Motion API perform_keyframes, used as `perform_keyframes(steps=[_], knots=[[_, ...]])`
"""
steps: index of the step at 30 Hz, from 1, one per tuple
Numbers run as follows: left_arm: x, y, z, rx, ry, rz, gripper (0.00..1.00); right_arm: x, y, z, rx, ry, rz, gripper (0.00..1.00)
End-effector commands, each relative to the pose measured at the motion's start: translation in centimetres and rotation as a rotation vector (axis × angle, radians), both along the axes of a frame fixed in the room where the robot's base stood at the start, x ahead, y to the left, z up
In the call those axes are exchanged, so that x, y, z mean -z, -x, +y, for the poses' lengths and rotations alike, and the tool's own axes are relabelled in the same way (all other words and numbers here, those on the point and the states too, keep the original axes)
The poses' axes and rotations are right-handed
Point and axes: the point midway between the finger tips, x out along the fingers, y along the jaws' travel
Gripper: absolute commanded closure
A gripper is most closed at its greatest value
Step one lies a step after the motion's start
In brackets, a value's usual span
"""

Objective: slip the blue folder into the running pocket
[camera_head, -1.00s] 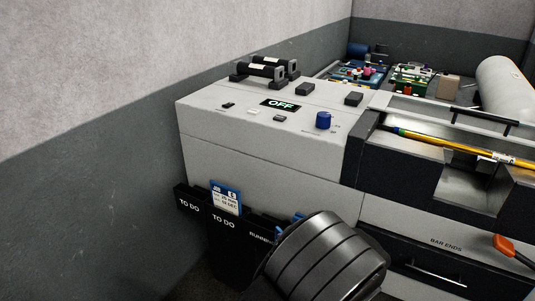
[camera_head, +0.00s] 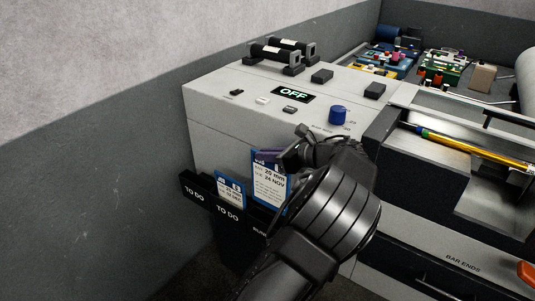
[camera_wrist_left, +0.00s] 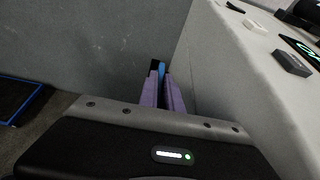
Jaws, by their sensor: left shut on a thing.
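A blue folder (camera_head: 270,187) with a white card reading "20 mm" and "24 NOV" is upright in front of the machine's side. My left gripper (camera_head: 270,155) is shut on its top edge. In the left wrist view the purple fingers (camera_wrist_left: 162,92) have a blue edge (camera_wrist_left: 161,69) between them. The folder's lower end is at the rack's top edge; I cannot tell whether it is above or inside a pocket. The running pocket (camera_head: 260,231) is mostly hidden behind my arm, with only part of its label showing. My right gripper is out of view.
A second blue folder (camera_head: 230,190) stands in the middle "TO DO" pocket (camera_head: 228,215). Another "TO DO" pocket (camera_head: 194,192) is at the left. The machine (camera_head: 225,125) rises behind the rack; its display reads OFF (camera_head: 293,94). The grey wall is at left.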

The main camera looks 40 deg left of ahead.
Motion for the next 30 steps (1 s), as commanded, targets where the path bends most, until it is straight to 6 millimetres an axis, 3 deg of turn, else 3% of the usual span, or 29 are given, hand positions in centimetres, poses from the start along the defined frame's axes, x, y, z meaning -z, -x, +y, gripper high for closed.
perform_keyframes(steps=[8, 19, 30], knots=[[1.3, 0.0, 0.0, 0.001, -0.001, 0.0, 1.0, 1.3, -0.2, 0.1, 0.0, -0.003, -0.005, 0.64], [5.2, -0.1, -0.1, 0.003, -0.001, -0.001, 1.0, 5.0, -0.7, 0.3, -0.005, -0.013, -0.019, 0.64], [8.8, 0.0, 0.0, 0.001, -0.001, 0.002, 1.0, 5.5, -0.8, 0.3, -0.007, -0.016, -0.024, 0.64]])
